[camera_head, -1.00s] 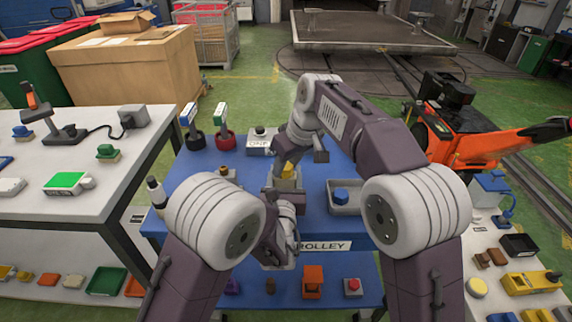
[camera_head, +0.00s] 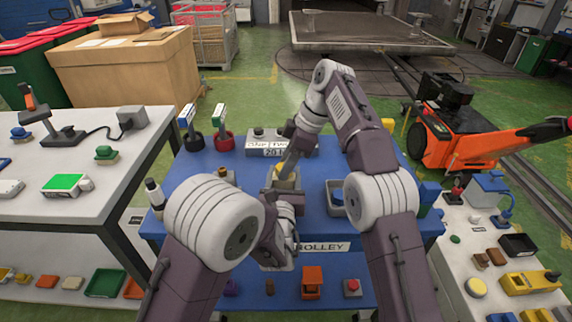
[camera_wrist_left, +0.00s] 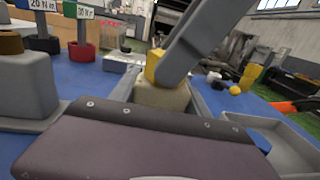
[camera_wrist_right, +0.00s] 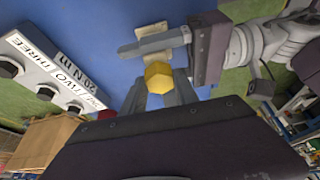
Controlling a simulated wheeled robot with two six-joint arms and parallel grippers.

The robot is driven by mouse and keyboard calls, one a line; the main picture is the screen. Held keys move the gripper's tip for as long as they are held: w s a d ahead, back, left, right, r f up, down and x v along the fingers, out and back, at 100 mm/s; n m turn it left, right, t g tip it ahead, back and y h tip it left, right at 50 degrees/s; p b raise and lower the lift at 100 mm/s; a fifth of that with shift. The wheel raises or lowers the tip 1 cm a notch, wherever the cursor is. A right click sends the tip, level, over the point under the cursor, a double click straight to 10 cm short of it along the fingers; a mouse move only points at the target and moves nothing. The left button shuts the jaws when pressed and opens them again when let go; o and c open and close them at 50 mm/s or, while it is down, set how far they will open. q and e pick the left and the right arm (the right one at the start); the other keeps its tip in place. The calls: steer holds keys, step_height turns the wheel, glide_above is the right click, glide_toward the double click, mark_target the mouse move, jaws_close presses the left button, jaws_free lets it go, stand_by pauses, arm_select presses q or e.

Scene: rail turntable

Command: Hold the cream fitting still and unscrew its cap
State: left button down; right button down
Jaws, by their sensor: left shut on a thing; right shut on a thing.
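The cream fitting (camera_wrist_left: 165,97) stands upright on the blue trolley and also shows in the right wrist view (camera_wrist_right: 156,29). My left gripper (camera_head: 283,188) is shut on its body from the near side. The yellow cap (camera_wrist_left: 152,66) is at the fitting's top, and its faceted face shows in the right wrist view (camera_wrist_right: 158,78). My right gripper (camera_wrist_right: 158,92) is shut on the cap from above, one finger on each side. In the head view my wrists and fingers hide most of the fitting. I cannot tell how far the cap is turned.
A grey control box (camera_head: 285,143) with dark knobs stands behind the fitting. A grey tray (camera_head: 338,211) is on the right. Blue surface is free between these.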

steer(key=c, duration=0.9)
jaws_free()
steer(key=shift+o, duration=0.7)
steer(key=m, duration=0.2)
steer(key=m+t, duration=0.1)
steer(key=m, duration=0.2)
steer(key=shift+s+a+m+t+h, duration=0.1)
steer(key=shift+s+m+t+h, duration=0.2)
steer(key=shift+t+h, duration=0.1)
steer(key=m+t, duration=0.1)
steer(key=m, duration=0.2)
steer(key=m+h, duration=0.1)
steer(key=m, duration=0.1)
steer(key=shift+a+m+t+h, duration=0.15)
steer(key=shift+m+t+h, duration=0.15)
steer(key=shift+m+t, duration=0.1)
steer(key=m+h, duration=0.1)
steer(key=m, duration=0.2)
steer(key=m+h, duration=0.1)
steer(key=m, duration=0.2)
steer(key=shift+a+m+t+h, duration=0.1)
steer(key=shift+m+t+h, duration=0.2)
steer(key=shift+m, duration=0.1)
steer(key=m+h, duration=0.1)
steer(key=m, duration=0.2)
steer(key=m+h, duration=0.1)
steer(key=m, duration=0.2)
steer(key=shift+w+a+g, duration=0.1)
steer(key=shift+a+g, duration=0.05)
steer(key=shift+g, duration=0.25)
